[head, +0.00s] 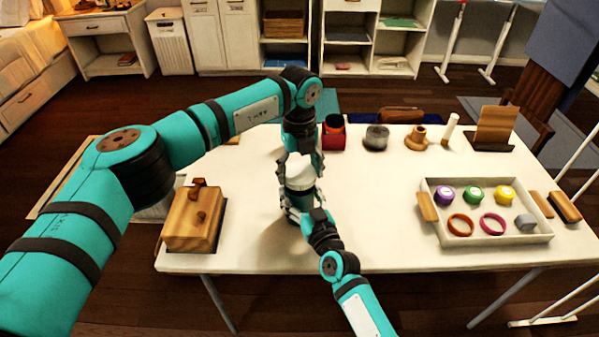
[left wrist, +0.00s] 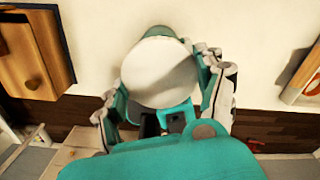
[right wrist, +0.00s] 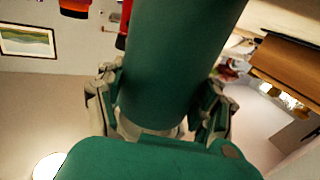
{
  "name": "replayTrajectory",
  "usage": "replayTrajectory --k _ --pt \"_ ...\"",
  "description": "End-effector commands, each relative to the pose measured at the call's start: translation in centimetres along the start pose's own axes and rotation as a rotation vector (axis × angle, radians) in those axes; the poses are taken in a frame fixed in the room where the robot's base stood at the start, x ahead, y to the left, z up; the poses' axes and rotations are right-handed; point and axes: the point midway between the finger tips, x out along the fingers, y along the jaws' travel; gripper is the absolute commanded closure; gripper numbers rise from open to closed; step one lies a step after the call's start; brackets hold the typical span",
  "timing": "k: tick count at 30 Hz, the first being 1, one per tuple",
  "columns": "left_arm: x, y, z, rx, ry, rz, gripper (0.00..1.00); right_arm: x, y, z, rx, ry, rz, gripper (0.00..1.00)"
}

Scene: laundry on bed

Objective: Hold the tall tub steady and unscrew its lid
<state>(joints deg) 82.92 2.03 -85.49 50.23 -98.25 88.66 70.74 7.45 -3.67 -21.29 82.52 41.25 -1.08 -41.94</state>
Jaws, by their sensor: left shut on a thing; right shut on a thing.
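The tall tub stands near the front middle of the white table, largely covered by my grippers in the head view. Its white round lid (head: 300,173) faces up; it also shows in the left wrist view (left wrist: 158,72). Its dark green body (right wrist: 180,60) fills the middle of the right wrist view. My left gripper (left wrist: 162,78) reaches down from above, its fingers shut on either side of the lid. My right gripper (right wrist: 163,88) comes from the front edge, shut around the tub's body. Whether the lid has turned cannot be told.
A wooden box (head: 193,222) with knobs stands left of the tub. A white tray (head: 487,238) with coloured lids and rings lies at the right. A red container (head: 333,138), a grey jar (head: 376,138) and wooden items stand behind. The table between tub and tray is clear.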

Motion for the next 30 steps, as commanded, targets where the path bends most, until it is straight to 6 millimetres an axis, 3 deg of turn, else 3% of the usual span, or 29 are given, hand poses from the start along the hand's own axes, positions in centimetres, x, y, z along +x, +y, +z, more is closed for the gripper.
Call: replayTrajectory --k 11,21,27,28,30 --pt "-0.3 0.0 0.0 0.0 -0.001 -0.001 0.68 0.0 0.0 0.1 0.0 -0.001 0.0 1.0" --pt "-3.9 0.0 0.0 0.0 -0.001 -0.001 0.68 0.0 0.0 0.1 0.0 -0.001 0.0 1.0" --pt "-4.1 0.0 0.0 0.0 0.0 0.0 0.68 0.0 0.0 0.1 0.0 -0.001 0.0 1.0" --pt "-4.1 0.0 0.0 0.0 0.0 0.0 0.68 0.0 0.0 0.1 0.0 -0.001 0.0 0.31" --pt "-4.0 0.0 0.0 0.0 0.0 0.0 0.68 0.0 0.0 0.1 0.0 -0.001 0.0 0.22"
